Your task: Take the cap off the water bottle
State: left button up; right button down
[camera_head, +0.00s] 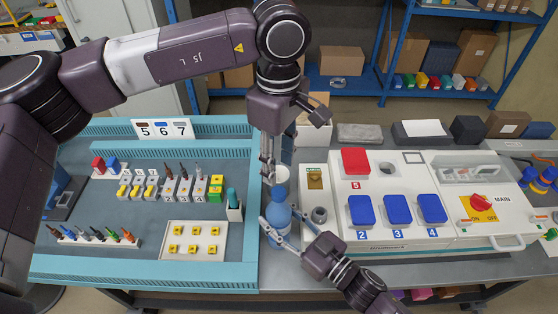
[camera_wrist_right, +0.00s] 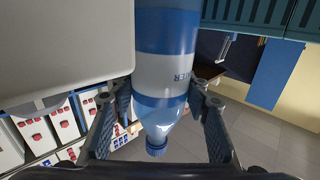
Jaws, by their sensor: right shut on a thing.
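The water bottle (camera_head: 276,220) is blue and stands upright between the teal-edged tray and the white panel. Its blue cap (camera_head: 279,193) is on top; the cap also shows in the right wrist view (camera_wrist_right: 157,150), on the bottle's neck. My right gripper (camera_head: 279,215) is shut on the bottle body, with one finger on each side of it in the wrist view. My left gripper (camera_head: 267,172) points down, just above and left of the cap in the head view. It appears apart from the cap, and its finger gap is unclear.
The white panel (camera_head: 385,240) with blue and red blocks is close on the right. The teal-edged tray (camera_head: 140,270) with small parts is on the left.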

aim_at(279, 191)
pick_arm(q)
jog(key=m, duration=1.5)
jog(key=shift+f+m, duration=0.4)
jog(key=shift+f, duration=3.6)
jog(key=shift+c, duration=0.7)
grip_shut()
jog(key=shift+n, duration=0.3)
